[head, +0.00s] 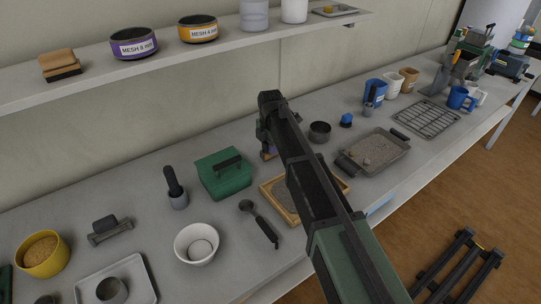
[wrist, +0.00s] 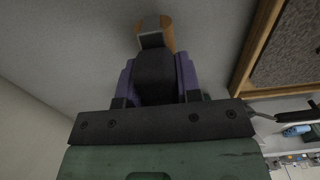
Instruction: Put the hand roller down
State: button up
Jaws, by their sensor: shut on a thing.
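My gripper (wrist: 156,80), with purple fingers, is shut on the hand roller (wrist: 166,34). The roller's dark part lies between the fingers, and a grey and orange-brown end shows past the fingertips. In the head view my gripper (head: 270,147) is behind my arm, low over the bench between the green box and the round dark dish. Only a small brown bit of the roller shows there. I cannot tell whether the roller touches the bench top (head: 120,195).
A wood-framed tray of soil (head: 271,200) lies just in front of my gripper. A green box (head: 224,178) stands to its left, and a round dark dish (head: 320,131) and a grey soil tray (head: 374,152) to its right. A shelf (head: 100,82) runs above along the wall.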

jog(key=shift+f+p, duration=0.2)
jog(key=shift+p, duration=0.1)
jog(key=shift+f, duration=0.2)
jog(key=o, duration=0.8)
jog(key=shift+o, duration=0.2)
jog(key=shift+r, duration=0.1)
notch_tip(320, 180, up, 12)
jog(key=p, duration=1.2)
jog(key=shift+r, duration=0.25)
jog(key=shift+f, duration=0.1)
